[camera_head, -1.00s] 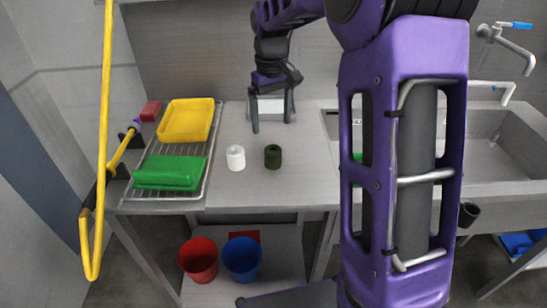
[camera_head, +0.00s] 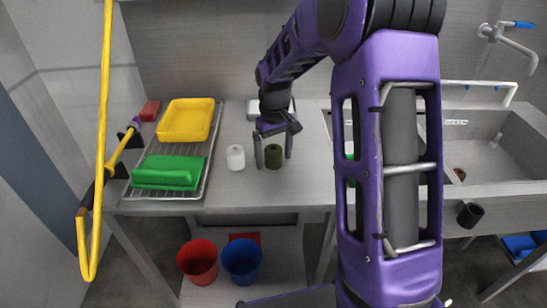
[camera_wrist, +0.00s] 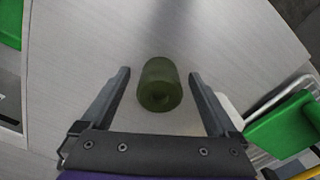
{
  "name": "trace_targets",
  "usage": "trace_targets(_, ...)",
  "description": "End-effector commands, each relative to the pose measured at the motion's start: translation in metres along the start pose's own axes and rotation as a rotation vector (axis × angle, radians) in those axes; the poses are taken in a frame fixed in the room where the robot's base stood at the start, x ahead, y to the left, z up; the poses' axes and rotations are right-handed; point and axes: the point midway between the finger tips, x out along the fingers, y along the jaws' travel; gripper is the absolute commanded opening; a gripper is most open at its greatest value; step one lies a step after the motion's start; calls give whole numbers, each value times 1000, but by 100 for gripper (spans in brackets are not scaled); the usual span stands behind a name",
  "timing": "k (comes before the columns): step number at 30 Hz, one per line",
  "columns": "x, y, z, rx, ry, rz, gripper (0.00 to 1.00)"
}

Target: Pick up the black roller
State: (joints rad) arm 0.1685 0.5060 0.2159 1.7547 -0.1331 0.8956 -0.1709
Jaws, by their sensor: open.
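A short dark olive-green roller (camera_head: 273,157) stands on the steel counter, right of a similar white roller (camera_head: 236,157). The green one looks very dark in the head view; the wrist view shows its round end and greenish side (camera_wrist: 159,85). My gripper (camera_head: 274,162) is open, with one finger on each side of the green roller. In the wrist view the fingers (camera_wrist: 159,73) flank it with a gap on both sides. Neither finger visibly touches it. I cannot tell exactly how far down the fingers reach.
A wire rack (camera_head: 202,180) on the left holds a yellow tray (camera_head: 186,120) and a green tray (camera_head: 168,173). A sink (camera_head: 484,170) is at the right, with a black cylinder (camera_head: 470,215) at its front. Red (camera_head: 198,262) and blue (camera_head: 242,260) buckets stand below.

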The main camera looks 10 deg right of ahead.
Motion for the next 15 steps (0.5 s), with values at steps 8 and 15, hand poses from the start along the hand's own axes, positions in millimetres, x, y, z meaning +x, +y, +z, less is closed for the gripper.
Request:
trace_targets(8,-1,0,0,0,0,0,69)
trace_targets(15,-1,0,0,0,0,0,26)
